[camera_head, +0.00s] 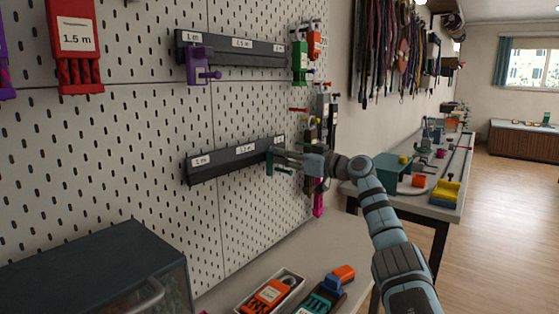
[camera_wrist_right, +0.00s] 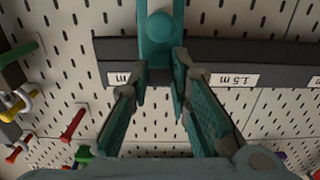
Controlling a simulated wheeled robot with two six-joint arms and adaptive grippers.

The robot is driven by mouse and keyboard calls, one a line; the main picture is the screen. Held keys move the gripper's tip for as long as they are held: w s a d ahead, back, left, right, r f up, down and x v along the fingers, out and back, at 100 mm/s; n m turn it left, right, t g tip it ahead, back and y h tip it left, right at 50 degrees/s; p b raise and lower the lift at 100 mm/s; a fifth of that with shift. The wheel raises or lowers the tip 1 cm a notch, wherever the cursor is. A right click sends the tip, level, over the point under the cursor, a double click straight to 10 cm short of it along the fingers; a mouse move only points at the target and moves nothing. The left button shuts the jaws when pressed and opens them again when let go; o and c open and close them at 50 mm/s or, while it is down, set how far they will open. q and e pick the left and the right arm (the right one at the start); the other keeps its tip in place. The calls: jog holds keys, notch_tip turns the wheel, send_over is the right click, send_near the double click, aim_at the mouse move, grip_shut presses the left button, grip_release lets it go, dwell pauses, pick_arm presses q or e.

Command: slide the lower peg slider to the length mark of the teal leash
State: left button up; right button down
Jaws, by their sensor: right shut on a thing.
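The lower rail (camera_head: 225,162) is a dark bar on the pegboard with white length labels; the left one reads 1 m. The teal lower peg slider (camera_head: 269,164) is near the rail's right end, by the right-hand label (camera_head: 279,139). My right gripper (camera_head: 276,163) is shut on it. In the right wrist view the slider (camera_wrist_right: 158,50) with its round knob is between my fingers (camera_wrist_right: 160,88), close to a partly hidden label and away from the 1.5 m label (camera_wrist_right: 237,80). A teal item (camera_head: 316,303) lies at the bottom; I cannot tell whether it is the teal leash. My left gripper is not in view.
An upper rail (camera_head: 240,47) carries a purple slider (camera_head: 197,66) near its left end. A red 1.5 m leash pack (camera_head: 75,45) hangs at upper left. Colored items hang right of the rails. A dark bin (camera_head: 95,265) stands at lower left. The pegboard below the lower rail is clear.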

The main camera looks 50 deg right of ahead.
jog(key=c, duration=1.5)
grip_release()
jog(key=shift+w+f, duration=0.15)
jog(key=shift+w, duration=0.05)
jog(key=shift+s+r, duration=0.1)
jog(key=shift+r, duration=0.2)
notch_tip(320, 180, up, 10)
jog(key=shift+f, duration=0.25)
